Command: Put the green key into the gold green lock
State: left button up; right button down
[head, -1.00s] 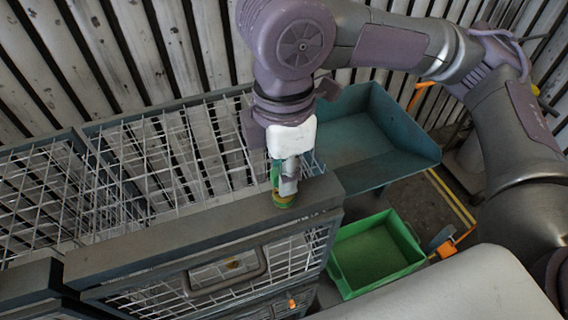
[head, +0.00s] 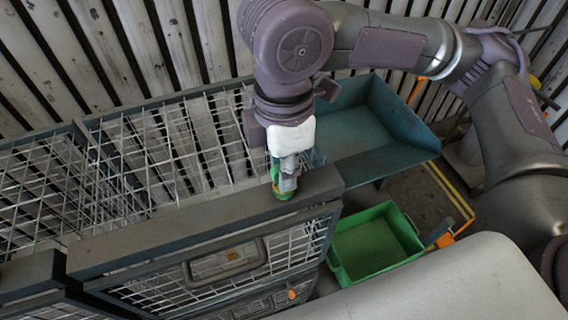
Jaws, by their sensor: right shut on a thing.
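My right gripper (head: 287,178) points down at the top beam of the wire cage, near the beam's right end. It is shut on the green key (head: 275,172), which shows as a green strip at the gripper's left side. The gold green lock (head: 282,195) sits on the beam right below the fingertips, and only a small green and gold part of it shows. The key's lower end is at the lock; I cannot tell whether it is inside. My left gripper is not in view.
The wire cage's dark top beam (head: 180,228) runs across the front, with a handle (head: 228,262) below it. A teal tray (head: 365,130) stands behind at the right. A green bin (head: 375,243) is on the floor at the right.

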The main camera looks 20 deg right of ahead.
jog(key=c, duration=1)
grip_release()
jog(key=shift+r, duration=0.1)
notch_tip(320, 180, up, 12)
